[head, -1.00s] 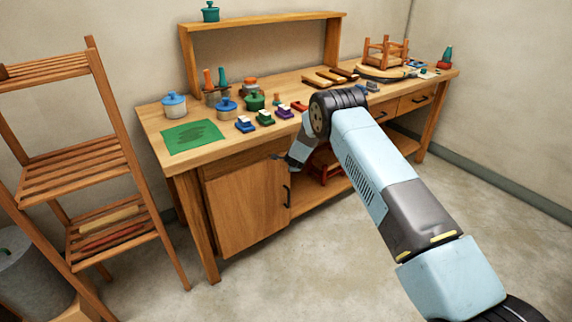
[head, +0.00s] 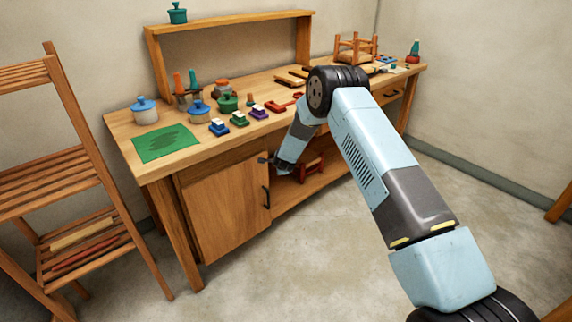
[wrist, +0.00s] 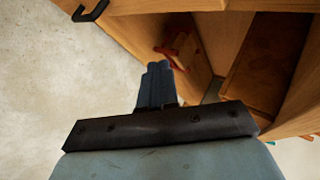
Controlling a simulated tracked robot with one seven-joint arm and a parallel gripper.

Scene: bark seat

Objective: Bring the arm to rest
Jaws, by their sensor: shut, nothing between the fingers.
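My gripper (head: 268,161) is in front of the workbench, beside the upper right part of its cupboard door, at the end of my bent arm. In the wrist view my gripper (wrist: 158,68) shows its dark fingers pressed together with nothing between them. The wooden workbench (head: 160,176) stands behind my arm. From the head view I cannot tell whether the gripper touches the bench; in the wrist view the fingers look apart from it.
The cupboard door (head: 225,205) has a black handle (head: 266,197). A red stool (head: 309,168) is on the bench's lower shelf. Jars and several small blocks are on the benchtop. A slatted wooden rack (head: 62,175) stands at the left. The concrete floor (head: 290,270) in front is clear.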

